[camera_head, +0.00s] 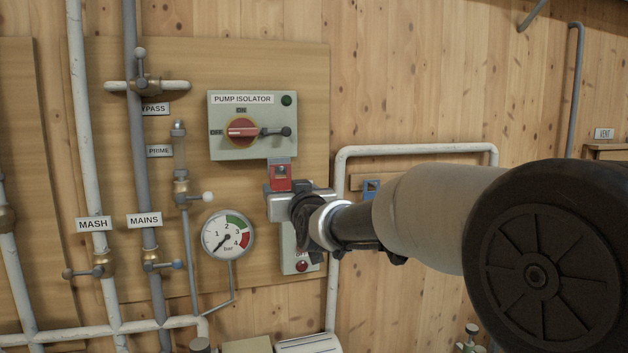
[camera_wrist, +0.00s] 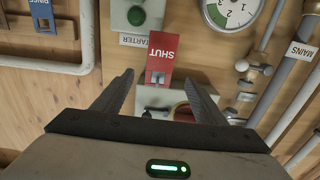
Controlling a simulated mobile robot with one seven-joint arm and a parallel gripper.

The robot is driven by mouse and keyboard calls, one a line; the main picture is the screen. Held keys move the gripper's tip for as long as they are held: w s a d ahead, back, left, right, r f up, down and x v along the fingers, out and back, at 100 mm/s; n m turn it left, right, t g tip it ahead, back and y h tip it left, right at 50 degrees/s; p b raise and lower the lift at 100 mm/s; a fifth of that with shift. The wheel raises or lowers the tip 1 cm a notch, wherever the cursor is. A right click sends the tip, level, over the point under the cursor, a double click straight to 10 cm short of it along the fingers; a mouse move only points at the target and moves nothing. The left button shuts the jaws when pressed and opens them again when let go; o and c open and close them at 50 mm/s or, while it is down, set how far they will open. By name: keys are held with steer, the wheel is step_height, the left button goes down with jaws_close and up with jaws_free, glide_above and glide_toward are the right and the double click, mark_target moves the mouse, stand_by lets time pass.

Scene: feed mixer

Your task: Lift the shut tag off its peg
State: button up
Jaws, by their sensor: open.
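The red shut tag (camera_head: 279,184) hangs just below the pump isolator box in the head view. In the wrist view the tag (camera_wrist: 161,58), lettered SHUT, appears upside down, with a hole near its upper end. Its peg is small and cannot be made out clearly. My gripper (camera_head: 283,196) is in front of the panel, close to the tag and overlapping its lower part in the head view. In the wrist view my gripper (camera_wrist: 160,82) is open, its fingers one on each side of the tag's upper end. Contact cannot be told.
The pump isolator (camera_head: 253,125) with its red knob and side lever is just above. The starter box (camera_head: 290,250) is partly hidden behind my gripper. A pressure gauge (camera_head: 228,236) is to the left. A blue tag (camera_head: 371,188) and a white pipe (camera_head: 420,149) are to the right.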

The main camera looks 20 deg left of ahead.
mark_target(281, 181)
steer(key=p+x, duration=0.1)
steer(key=x, duration=0.8)
steer(key=shift+p, duration=0.35)
steer(key=shift+c, duration=0.2)
steer(key=shift+d, duration=0.1)
steer(key=c, duration=1.1)
